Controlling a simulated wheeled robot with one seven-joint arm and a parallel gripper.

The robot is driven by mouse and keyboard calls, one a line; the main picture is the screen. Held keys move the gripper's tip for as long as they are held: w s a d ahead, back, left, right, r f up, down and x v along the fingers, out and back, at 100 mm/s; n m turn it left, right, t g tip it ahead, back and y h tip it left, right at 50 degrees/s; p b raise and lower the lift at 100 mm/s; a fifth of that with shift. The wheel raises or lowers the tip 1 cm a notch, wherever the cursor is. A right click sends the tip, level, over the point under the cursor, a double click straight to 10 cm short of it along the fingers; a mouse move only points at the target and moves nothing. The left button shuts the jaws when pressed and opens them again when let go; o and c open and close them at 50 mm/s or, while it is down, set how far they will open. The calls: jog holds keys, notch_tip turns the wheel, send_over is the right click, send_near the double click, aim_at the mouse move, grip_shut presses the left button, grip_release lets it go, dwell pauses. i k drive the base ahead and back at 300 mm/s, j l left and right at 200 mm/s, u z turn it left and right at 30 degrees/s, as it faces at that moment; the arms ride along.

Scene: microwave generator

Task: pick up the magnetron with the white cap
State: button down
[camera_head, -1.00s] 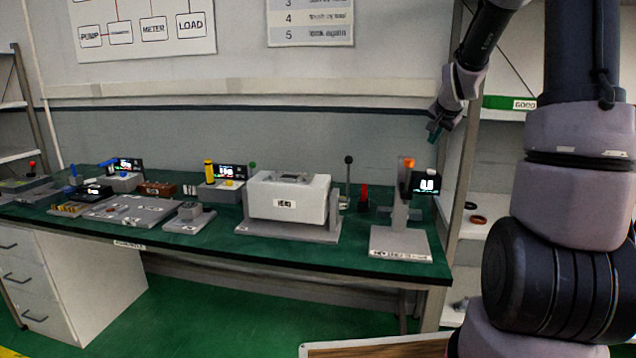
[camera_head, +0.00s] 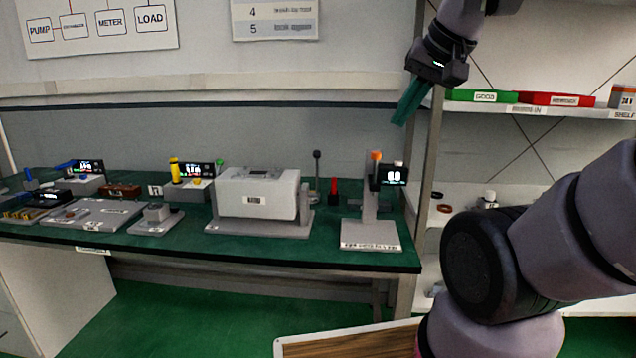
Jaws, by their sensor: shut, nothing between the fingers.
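A small object with a white cap (camera_head: 489,198) stands on the middle level of the shelf unit at the right, partly cut off by my arm; it may be the magnetron, but it is too small to be sure. Another small white top (camera_head: 398,163) shows behind the small display on the bench stand, also unclear. My gripper (camera_head: 407,107) has teal fingers, hangs above the bench's right end in front of the shelf post, and is shut and empty. It is well above and left of the white-capped object and touches nothing.
The green-topped bench (camera_head: 200,236) holds a white box unit (camera_head: 257,193), a grey stand (camera_head: 370,230) and several small devices. The upper shelf carries a green bin (camera_head: 482,96) and a red bin (camera_head: 560,99). A shelf post (camera_head: 428,160) stands near my gripper.

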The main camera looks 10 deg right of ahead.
aim_at(489, 201)
jog(key=z, duration=1.25)
jog(key=i+l+u, duration=0.1)
jog(key=l, duration=0.25)
jog(key=i+l+u, duration=0.1)
jog(key=i+l, duration=0.15)
jog(key=i+l+u, duration=0.15)
jog(key=l, duration=0.35)
jog(key=i+l+u, duration=0.1)
jog(key=l, duration=0.2)
jog(key=i+l+u, duration=0.1)
jog(key=i+l, duration=0.3)
jog(key=l, duration=0.25)
jog(key=i+l+u, duration=0.15)
jog(key=l, duration=0.2)
jog(key=i+l+u, duration=0.1)
jog(key=l, duration=0.25)
jog(key=i+l+u, duration=0.1)
jog(key=l, duration=0.25)
jog(key=i+l, duration=0.15)
jog(key=l, duration=0.25)
jog(key=i+l, duration=0.1)
jog(key=i, duration=0.2)
jog(key=i+l+u, duration=0.1)
jog(key=i, duration=0.25)
